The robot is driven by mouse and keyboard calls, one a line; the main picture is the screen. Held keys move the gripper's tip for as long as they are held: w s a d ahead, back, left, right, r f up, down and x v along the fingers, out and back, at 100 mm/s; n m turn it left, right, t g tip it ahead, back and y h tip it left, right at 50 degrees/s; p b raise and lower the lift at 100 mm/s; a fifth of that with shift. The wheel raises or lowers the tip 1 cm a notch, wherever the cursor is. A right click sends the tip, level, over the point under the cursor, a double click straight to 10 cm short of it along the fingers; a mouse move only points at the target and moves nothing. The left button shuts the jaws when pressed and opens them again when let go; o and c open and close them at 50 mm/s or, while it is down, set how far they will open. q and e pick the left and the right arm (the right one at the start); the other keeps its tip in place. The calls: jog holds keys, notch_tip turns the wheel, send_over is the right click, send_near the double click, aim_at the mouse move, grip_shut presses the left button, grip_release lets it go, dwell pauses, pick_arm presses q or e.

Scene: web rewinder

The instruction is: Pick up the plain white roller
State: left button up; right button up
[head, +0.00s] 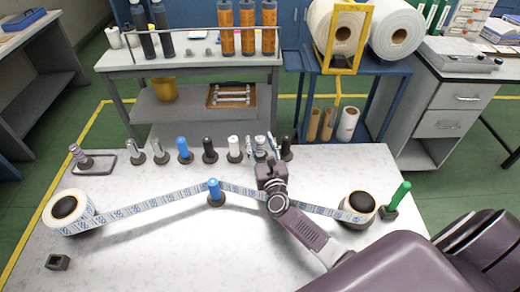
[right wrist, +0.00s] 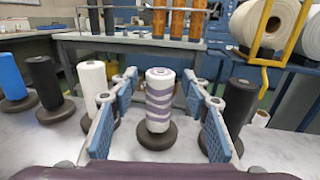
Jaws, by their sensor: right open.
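The plain white roller (head: 234,146) stands upright on its dark round base in the back row, left of my right gripper. In the right wrist view the white roller (right wrist: 92,80) is just outside the left finger, whose pad partly covers its lower right side. My right gripper (head: 262,147) is open. Its blue-padded fingers (right wrist: 160,112) stand on either side of a white roller with purple-grey stripes (right wrist: 160,88), with gaps on both sides. My left gripper is not in view.
A black roller (head: 209,146) and a blue one (head: 183,146) stand left of the white one; another black roller (right wrist: 238,100) is beside the right finger. A printed web (head: 150,204) runs between two reels across the table.

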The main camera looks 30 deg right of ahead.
grip_shut()
dwell(0.3)
jog(key=shift+w+r, duration=0.2)
jog(key=shift+r, duration=0.1)
jog(key=shift+r, duration=0.1)
